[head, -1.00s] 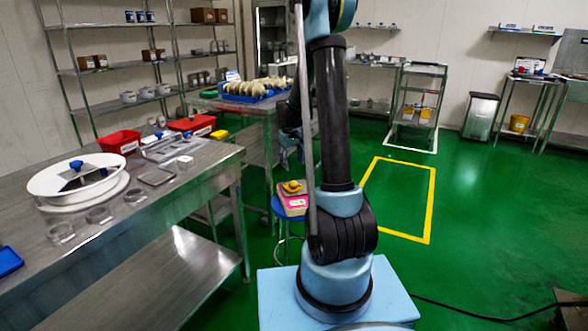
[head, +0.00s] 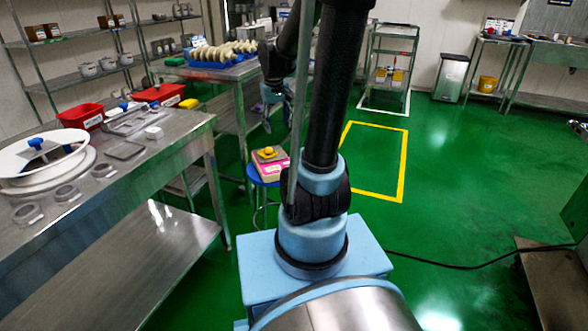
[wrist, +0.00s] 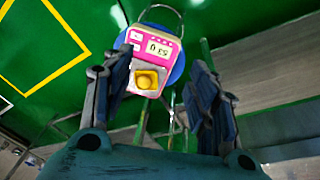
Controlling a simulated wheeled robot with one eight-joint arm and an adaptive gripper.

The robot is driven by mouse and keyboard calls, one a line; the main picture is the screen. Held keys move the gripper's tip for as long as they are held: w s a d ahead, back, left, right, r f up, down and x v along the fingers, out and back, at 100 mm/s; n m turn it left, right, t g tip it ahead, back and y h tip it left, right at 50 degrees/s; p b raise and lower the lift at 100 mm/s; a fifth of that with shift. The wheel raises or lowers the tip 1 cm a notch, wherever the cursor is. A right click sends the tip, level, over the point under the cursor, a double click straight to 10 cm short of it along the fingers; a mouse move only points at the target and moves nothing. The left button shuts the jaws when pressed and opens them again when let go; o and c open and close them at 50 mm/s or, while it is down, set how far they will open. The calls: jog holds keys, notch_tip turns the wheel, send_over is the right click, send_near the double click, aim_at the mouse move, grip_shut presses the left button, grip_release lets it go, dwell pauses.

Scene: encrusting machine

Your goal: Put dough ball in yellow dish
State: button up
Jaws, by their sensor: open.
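A small square yellow dish (head: 268,152) sits on a pink and white scale (head: 271,170). In the wrist view, the dish (wrist: 155,73) shows a round yellow lump (wrist: 144,83) inside. I cannot tell whether this lump is the dough ball. My gripper (head: 275,118) hangs in the air above and behind the scale in the head view. In the wrist view, my gripper (wrist: 162,62) has its fingers wide apart with nothing between them. The scale (wrist: 159,46) shows beyond the fingertips, well away from them.
The scale rests on a round blue stool (head: 257,178). A steel table (head: 190,135) on the left carries a white round device (head: 40,160), red bins (head: 160,94) and small dishes. A blue tray (head: 205,62) of several pale pieces stands behind. Green floor lies open to the right.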

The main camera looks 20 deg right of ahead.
jog(key=s+f+m, duration=0.1)
jog(key=s+f, duration=0.1)
jog(key=s, duration=0.9)
jog(key=s+f+m, duration=0.1)
jog(key=s+f, duration=0.2)
jog(key=s, duration=0.9)
jog(key=shift+d+f+y, duration=0.15)
jog(key=shift+d+y, duration=0.15)
jog(key=shift+w+f, duration=0.2)
jog(key=shift+w, duration=0.3)
